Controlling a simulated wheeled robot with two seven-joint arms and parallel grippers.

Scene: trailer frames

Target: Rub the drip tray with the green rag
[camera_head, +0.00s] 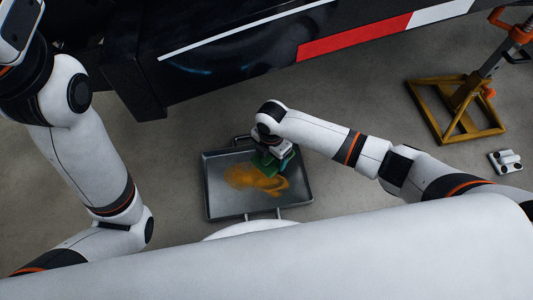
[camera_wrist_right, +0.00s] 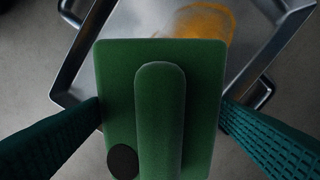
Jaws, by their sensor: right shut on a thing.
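The drip tray (camera_head: 222,202) is a shallow grey metal pan on the floor with bar handles, in the middle of the head view. An orange-brown smear (camera_head: 250,178) covers its middle. My right gripper (camera_head: 272,157) is over the tray's upper part, shut on the green rag (camera_head: 267,164). In the right wrist view the rag (camera_wrist_right: 160,110) is a flat green pad with a raised ridge, between the two teal fingers. The tray (camera_wrist_right: 255,40) and smear show behind it. I cannot tell whether the rag touches the tray. My left gripper is out of view.
A dark trailer body (camera_head: 240,60) with a red and white stripe stands behind the tray. A yellow stand (camera_head: 455,110) and a small white and black object (camera_head: 506,161) are at the right. Bare concrete surrounds the tray.

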